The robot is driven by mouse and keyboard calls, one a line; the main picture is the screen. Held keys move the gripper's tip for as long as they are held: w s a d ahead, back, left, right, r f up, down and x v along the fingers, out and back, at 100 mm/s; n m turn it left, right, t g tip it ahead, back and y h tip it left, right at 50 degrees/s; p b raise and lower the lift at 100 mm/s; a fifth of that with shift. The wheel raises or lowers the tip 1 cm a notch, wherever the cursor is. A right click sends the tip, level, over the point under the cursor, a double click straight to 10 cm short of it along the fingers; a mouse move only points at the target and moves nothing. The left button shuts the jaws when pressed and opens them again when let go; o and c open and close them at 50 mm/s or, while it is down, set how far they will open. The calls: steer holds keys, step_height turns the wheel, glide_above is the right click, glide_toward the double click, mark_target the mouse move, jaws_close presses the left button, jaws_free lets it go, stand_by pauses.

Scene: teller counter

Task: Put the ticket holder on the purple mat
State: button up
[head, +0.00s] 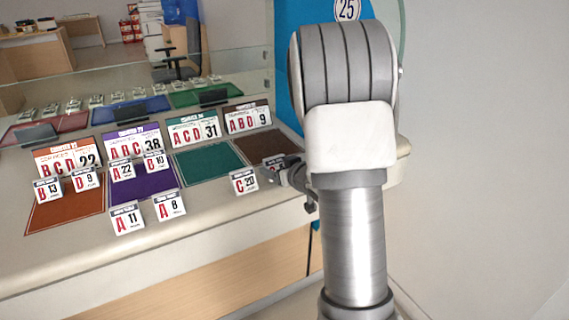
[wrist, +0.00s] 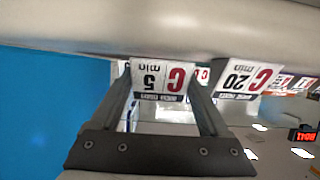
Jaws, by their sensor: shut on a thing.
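My gripper (head: 275,173) is at the counter's right end, by the brown mat's front right corner. In the wrist view, which is upside down, a white ticket holder reading C 5 (wrist: 158,78) sits between the fingers, and they are shut on it. The purple mat (head: 143,187) lies left of my gripper, past the green mat. Holders A 22 (head: 122,170) and D 10 (head: 154,162) stand at its back; A 11 (head: 127,218) and A 8 (head: 169,206) stand at its front edge.
Holder C 20 (head: 243,181) stands just left of my gripper. The green mat (head: 208,163) is bare, and the orange mat (head: 65,210) has B 13 and D 9 at its back. The brown mat (head: 262,147) is partly hidden.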

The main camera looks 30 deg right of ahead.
steer(key=shift+f, duration=0.3)
steer(key=shift+f, duration=0.15)
steer(key=o, duration=1.2)
steer(key=shift+o, duration=0.2)
steer(key=shift+s+r, duration=0.2)
steer(key=shift+s, duration=0.05)
steer(key=b+v, duration=0.2)
steer(key=v, duration=1.4)
steer(key=shift+s+f, duration=0.2)
steer(key=shift+s, duration=0.3)
